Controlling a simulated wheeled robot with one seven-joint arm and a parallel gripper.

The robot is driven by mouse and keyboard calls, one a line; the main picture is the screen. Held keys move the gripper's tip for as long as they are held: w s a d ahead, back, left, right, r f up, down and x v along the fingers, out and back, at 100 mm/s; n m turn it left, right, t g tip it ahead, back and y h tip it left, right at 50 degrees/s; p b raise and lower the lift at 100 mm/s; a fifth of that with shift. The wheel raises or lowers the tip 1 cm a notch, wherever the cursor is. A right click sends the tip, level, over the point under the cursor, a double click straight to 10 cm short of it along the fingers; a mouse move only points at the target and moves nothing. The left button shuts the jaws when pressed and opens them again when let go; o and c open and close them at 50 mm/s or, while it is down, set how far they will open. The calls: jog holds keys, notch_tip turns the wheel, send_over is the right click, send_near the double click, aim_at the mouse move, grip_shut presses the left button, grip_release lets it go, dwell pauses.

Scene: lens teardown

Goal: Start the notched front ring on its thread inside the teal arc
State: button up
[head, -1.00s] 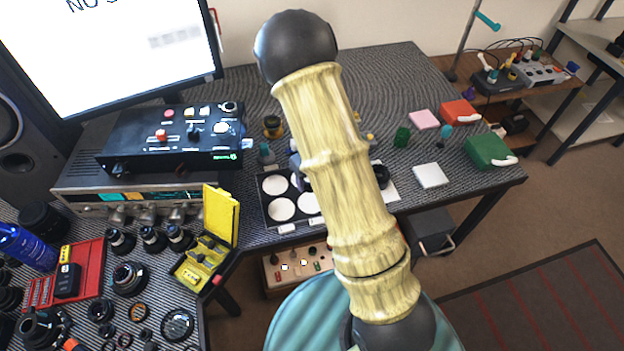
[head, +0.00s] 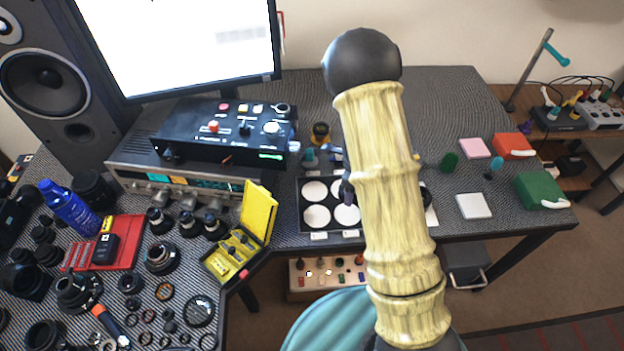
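My arm (head: 393,200), pale yellow with bamboo-like joints, stands across the middle of the head view and hides part of the bench. I cannot make out my gripper; it seems to be behind the arm. I cannot pick out the notched front ring or the teal arc. A dark round thing (head: 425,191), perhaps a lens, shows partly at the arm's right edge over a white sheet (head: 431,215). A small dark piece (head: 346,190) shows at the arm's left edge, above the black tray (head: 302,222) with round white wells.
Lens parts and loose rings (head: 163,291) crowd the left bench by a red tray (head: 130,255) and an open yellow case (head: 258,212). A black control box (head: 215,140) and monitor stand behind. Pads and a green box (head: 540,190) lie right. A teal stool (head: 335,325) is in front.

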jog(key=w+f+n, duration=0.1)
jog(key=n, duration=0.6)
jog(key=f+n, duration=0.1)
jog(key=n, duration=0.6)
jog(key=w+n, duration=0.1)
jog(key=n, duration=0.7)
jog(key=shift+w+f, duration=0.35)
jog(key=shift+f, duration=0.05)
